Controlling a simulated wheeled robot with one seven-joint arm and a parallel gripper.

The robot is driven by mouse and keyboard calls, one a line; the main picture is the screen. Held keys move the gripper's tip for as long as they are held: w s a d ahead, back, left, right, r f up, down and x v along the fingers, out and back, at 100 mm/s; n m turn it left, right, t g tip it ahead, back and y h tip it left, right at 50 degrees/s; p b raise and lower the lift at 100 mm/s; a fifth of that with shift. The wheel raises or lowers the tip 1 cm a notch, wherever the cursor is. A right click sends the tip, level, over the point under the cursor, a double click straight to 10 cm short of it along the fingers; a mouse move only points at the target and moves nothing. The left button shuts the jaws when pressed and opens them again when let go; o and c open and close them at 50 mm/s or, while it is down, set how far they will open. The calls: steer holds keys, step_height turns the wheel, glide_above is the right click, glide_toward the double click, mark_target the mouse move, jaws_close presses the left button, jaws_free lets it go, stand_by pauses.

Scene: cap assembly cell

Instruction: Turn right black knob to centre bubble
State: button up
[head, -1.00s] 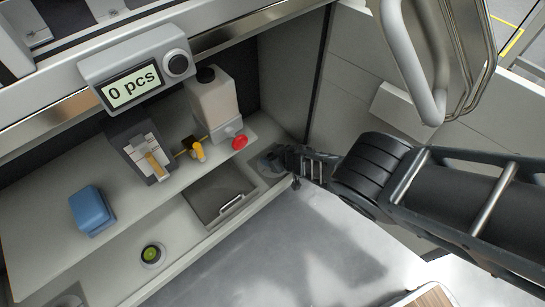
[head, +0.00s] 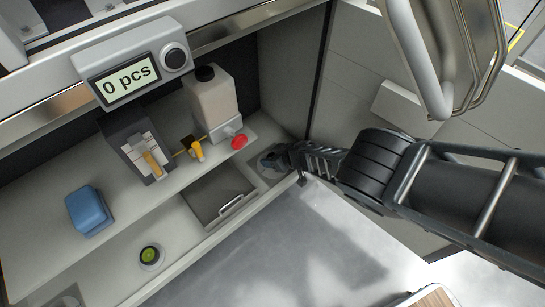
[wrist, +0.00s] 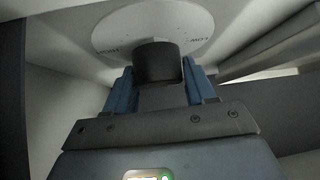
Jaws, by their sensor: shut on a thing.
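In the wrist view a black knob (wrist: 158,63) sits at the centre of a pale round dial plate (wrist: 112,30) with lettering near its edge. My gripper (wrist: 160,80) has its blue fingers on both sides of the knob and is shut on it. In the head view my gripper (head: 278,160) is at the right end of the bench and hides most of the knob. The green bubble level (head: 150,255) sits in a pale ring on the front strip of the bench. Where its bubble lies is too small to tell.
A grey hatch with a handle (head: 220,195) lies left of my gripper. A red button (head: 239,142), a white bottle (head: 212,100) and a yellow valve (head: 196,150) stand behind. A blue block (head: 89,211) is at left. The display (head: 130,78) reads 0 pcs.

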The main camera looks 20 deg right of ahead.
steer(key=shift+w+a+r, duration=0.1)
steer(key=shift+a+r, duration=0.05)
steer(key=shift+a, duration=0.05)
steer(key=o, duration=0.7)
steer(key=shift+o, duration=1.3)
steer(key=shift+d, duration=0.15)
steer(key=shift+m+t+h+p, duration=0.5)
steer(key=shift+m+h, duration=0.4)
steer(key=shift+m, duration=0.4)
steer(key=shift+a+m+h, duration=0.3)
steer(key=shift+m+h, duration=0.2)
steer(key=shift+m, duration=0.2)
